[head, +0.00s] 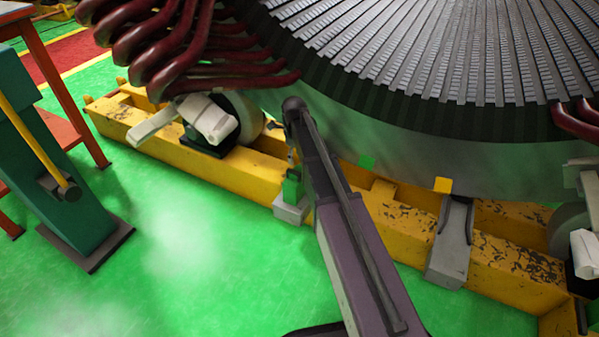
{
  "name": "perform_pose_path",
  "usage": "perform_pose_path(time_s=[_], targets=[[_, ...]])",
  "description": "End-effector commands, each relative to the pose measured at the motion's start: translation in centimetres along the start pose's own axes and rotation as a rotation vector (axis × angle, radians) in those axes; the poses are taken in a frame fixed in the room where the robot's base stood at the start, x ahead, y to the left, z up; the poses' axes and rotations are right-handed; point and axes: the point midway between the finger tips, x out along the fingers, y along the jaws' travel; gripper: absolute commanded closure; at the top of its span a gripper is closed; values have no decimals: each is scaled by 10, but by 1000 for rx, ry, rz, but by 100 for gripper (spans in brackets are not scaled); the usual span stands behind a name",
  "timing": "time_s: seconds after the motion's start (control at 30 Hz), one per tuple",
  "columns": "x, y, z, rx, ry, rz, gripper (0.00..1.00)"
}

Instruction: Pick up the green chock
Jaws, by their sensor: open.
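A green piece, which looks like the green chock (292,188), stands on a pale grey block (290,210) at the front side of the yellow beam, left of my arm. My arm rises from the bottom middle and covers the area just to the right of it. The end of my arm turns down there, and a small dark part of my gripper (293,157) shows just above the green piece. My gripper is open, but its fingers are mostly hidden, and I cannot tell whether they touch the chock.
The large round stator (390,145) fills the top right above the yellow beam (130,125). A grey chock with a yellow tab (451,245) sits on the beam at right. Dark red coils (170,50) overhang at upper left. A teal post (75,190) stands at left. Green floor is clear in front.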

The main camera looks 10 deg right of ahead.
Motion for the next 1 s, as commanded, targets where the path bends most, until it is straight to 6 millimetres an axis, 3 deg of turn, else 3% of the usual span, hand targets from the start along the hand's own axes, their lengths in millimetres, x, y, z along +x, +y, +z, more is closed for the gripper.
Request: perform_pose_path(time_s=[0.03, 0.3, 1.0], targets=[[-18, 0, 1, 0, 0, 0, 34], [-43, -1, 2, 1, 0, 0, 34], [-34, -1, 1, 1, 0, 0, 34]])
